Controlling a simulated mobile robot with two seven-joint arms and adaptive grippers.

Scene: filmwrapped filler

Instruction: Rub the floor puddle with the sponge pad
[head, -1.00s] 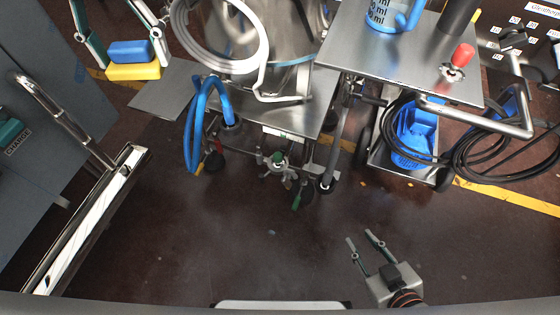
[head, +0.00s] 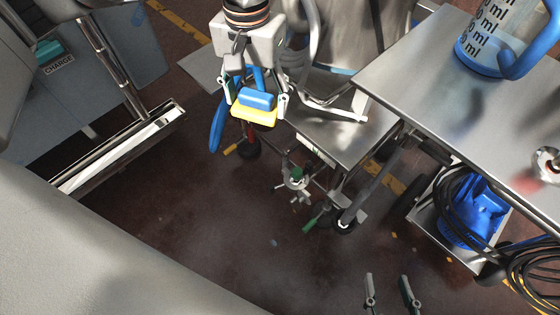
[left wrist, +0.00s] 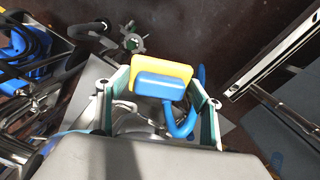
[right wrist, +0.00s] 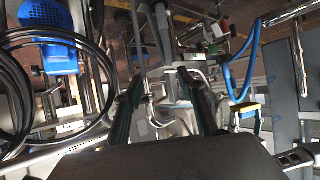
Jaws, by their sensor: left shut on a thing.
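The sponge pad (head: 258,119) is a yellow block with a blue grip block on top. My left gripper (head: 254,111) is shut on it, one finger at each end, and holds it in the air in front of the steel cart. It also shows between the fingers in the left wrist view (left wrist: 178,71). My right gripper (head: 391,294) is open and empty over the floor at the bottom of the head view. The dark floor (head: 220,225) has a dull sheen, but I cannot make out a clear puddle edge.
A steel cart (head: 345,130) with a blue hose, castors and a valve (head: 295,180) stands behind the sponge. A steel table (head: 430,70) carries a measuring jug (head: 485,45). A blue pump (head: 475,215) and coiled cables are at right. The floor at lower middle is clear.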

